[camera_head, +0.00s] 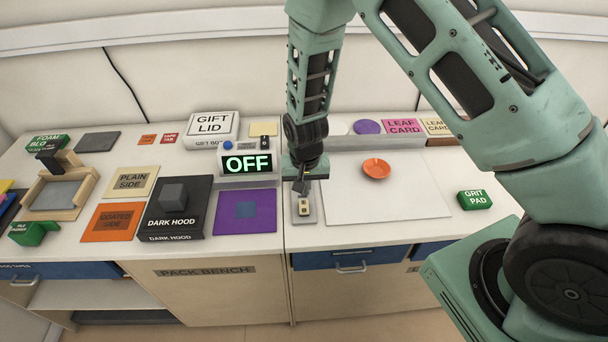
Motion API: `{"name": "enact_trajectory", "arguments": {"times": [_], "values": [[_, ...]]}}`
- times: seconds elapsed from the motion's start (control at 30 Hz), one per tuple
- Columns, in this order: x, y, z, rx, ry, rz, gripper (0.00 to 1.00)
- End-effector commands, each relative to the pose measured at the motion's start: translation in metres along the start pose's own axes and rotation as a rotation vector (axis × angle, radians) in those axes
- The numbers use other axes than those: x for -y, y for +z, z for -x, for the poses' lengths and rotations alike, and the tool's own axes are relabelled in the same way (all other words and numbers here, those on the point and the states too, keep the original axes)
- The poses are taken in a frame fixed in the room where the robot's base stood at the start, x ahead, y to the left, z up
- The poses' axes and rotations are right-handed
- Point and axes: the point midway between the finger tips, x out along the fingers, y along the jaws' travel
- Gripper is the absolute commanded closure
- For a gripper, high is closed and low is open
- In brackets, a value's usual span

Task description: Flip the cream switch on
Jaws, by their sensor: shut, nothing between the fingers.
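The cream switch (304,207) sits on a small grey plate (305,217) on the bench, just right of the seam between the two worktops. My gripper (301,188) points down close above the switch's far end, shut with nothing in it. I cannot tell whether the fingertips touch the switch. The gripper hides the far part of the plate. The display box (247,164) behind and to the left reads OFF in green.
A white board (385,195) lies right of the switch, with an orange dish (376,168) at its back. A purple mat (232,219) and the dark hood box (173,208) stand left. A green grit pad (474,200) lies far right. Bare worktop lies in front of the switch.

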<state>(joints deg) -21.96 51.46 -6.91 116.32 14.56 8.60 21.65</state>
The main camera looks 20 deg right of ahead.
Motion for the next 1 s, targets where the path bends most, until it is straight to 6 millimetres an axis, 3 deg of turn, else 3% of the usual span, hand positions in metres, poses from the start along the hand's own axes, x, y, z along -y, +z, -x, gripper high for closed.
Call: {"name": "enact_trajectory", "arguments": {"times": [0.4,0.6,1.0], "values": [[0.002,0.003,0.058,-0.002,-0.003,0.002,1.00],[0.001,0.003,0.067,-0.001,-0.002,0.001,1.00],[0.001,0.009,0.065,-0.002,-0.003,0.002,1.00]]}}
